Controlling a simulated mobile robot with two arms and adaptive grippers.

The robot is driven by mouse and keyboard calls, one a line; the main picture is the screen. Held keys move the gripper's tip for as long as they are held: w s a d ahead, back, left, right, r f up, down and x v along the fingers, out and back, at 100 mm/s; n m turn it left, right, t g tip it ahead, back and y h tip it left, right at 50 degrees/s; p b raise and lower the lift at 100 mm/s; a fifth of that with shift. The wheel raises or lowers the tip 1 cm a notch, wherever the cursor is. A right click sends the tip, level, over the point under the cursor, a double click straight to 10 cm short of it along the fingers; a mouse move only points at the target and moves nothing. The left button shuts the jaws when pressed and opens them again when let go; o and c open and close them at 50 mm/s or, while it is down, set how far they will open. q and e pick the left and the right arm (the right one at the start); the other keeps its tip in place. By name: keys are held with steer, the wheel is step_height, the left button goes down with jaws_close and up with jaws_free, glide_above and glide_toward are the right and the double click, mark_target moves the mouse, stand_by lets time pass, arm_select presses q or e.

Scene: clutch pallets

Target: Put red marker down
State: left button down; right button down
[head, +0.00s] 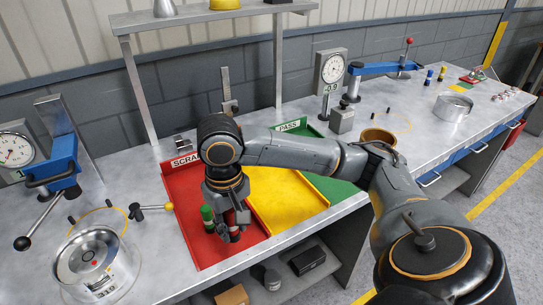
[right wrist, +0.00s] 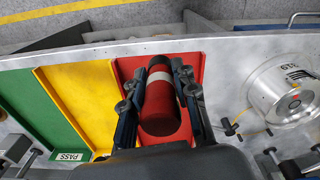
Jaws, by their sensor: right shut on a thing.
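The red marker (right wrist: 161,108) is a short red cylinder with a white band, seen in the right wrist view between the two fingers of my right gripper (right wrist: 160,95). The fingers are shut on its sides. In the head view my right gripper (head: 233,226) points down over the red SCRAP tray (head: 185,192), and the fingers mostly hide the marker. I cannot tell whether the marker touches the tray floor. A green-capped marker (head: 207,213) stands in the same tray, just left of the gripper. My left gripper is not in view.
Right of the red tray are a yellow tray (head: 285,200) and a green PASS tray (head: 335,188). A dial gauge (head: 331,67) stands behind.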

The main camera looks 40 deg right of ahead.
steer(key=w+d+f+p, duration=0.1)
steer(key=w+d+f, duration=0.2)
steer(key=w+d+f+p, duration=0.1)
steer(key=w+d+f, duration=0.1)
steer(key=w+f, duration=0.1)
steer(key=w+d+f, duration=0.3)
steer(key=w, duration=0.2)
steer(key=shift+w+d+f+p, duration=0.1)
steer(key=shift+d+f+p, duration=0.2)
steer(key=shift+d+p, duration=0.1)
step_height(320, 180, down, 3)
steer(key=shift+w+d+r+p, duration=0.1)
steer(key=shift+p, duration=0.7)
steer(key=shift+f, duration=0.35)
steer(key=shift+f, duration=0.15)
steer(key=c, duration=1)
jaws_free()
steer(key=shift+c, duration=0.2)
step_height(320, 180, up, 12)
steer(key=b, duration=0.3)
steer(key=shift+r, duration=0.2)
steer(key=shift+f, duration=0.1)
